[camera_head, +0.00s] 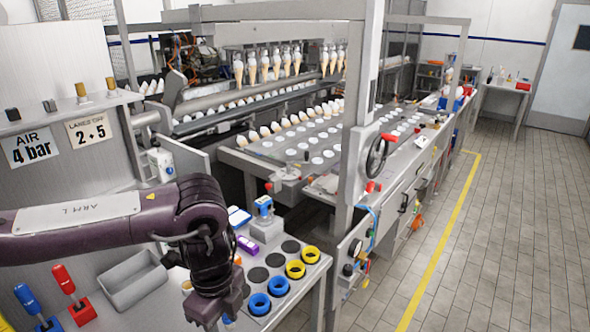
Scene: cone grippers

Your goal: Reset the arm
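My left arm (80,222), dark purple-brown with the label "ARM L", comes in from the left edge. It stretches across the front left and bends down at the wrist. My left gripper (217,306) points down over the near end of the bench, beside the blue rings (259,303). Its fingertips are dark and small, and I cannot tell whether they are apart or closed. I see nothing clearly held in it. My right arm and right gripper are not in view.
Yellow rings (310,254) and dark round spots lie on the bench right of my gripper. A grey bin (133,279) and a red-handled tool (72,294) are below my arm. The cone machine (350,200) stands behind. The tiled floor (510,230) at right is clear.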

